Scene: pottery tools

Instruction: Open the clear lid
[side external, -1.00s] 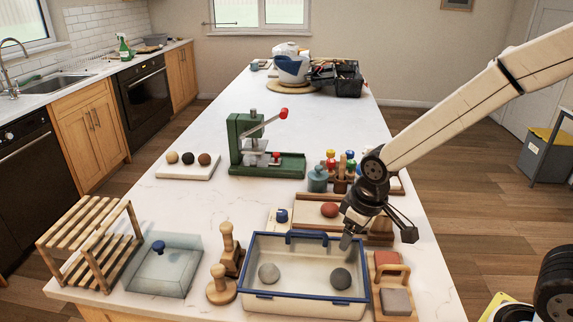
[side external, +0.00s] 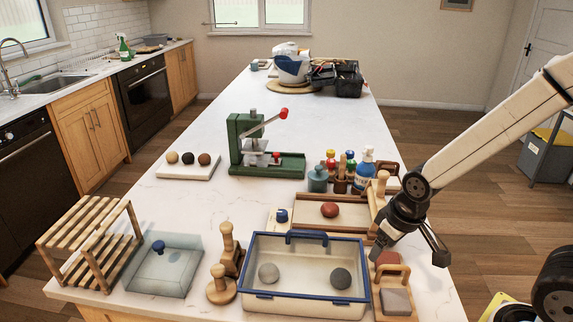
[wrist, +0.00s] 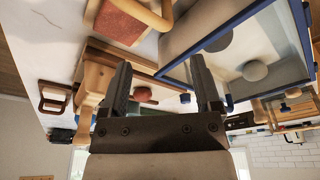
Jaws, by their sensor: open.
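A pale, see-through square piece with a blue knob (side external: 163,268) sits on the counter at the left in the side view. A blue-rimmed clear box (side external: 262,305) stands at the front middle with two grey balls inside. I cannot tell whether a clear sheet covers this box. The box also shows at the upper right of the wrist view (wrist: 180,75). My gripper (side external: 377,252) is open and empty, just right of the box's back right corner, above the wooden-handled blocks. Its two fingers stand apart in the wrist view (wrist: 158,75).
Wooden-handled blocks (side external: 395,301) lie right of the box. A wooden tray (side external: 300,222) with a reddish ball is behind it. Wooden stamps (side external: 221,290) and a slatted rack (side external: 85,240) stand to the left. A green press (side external: 270,163) is farther back.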

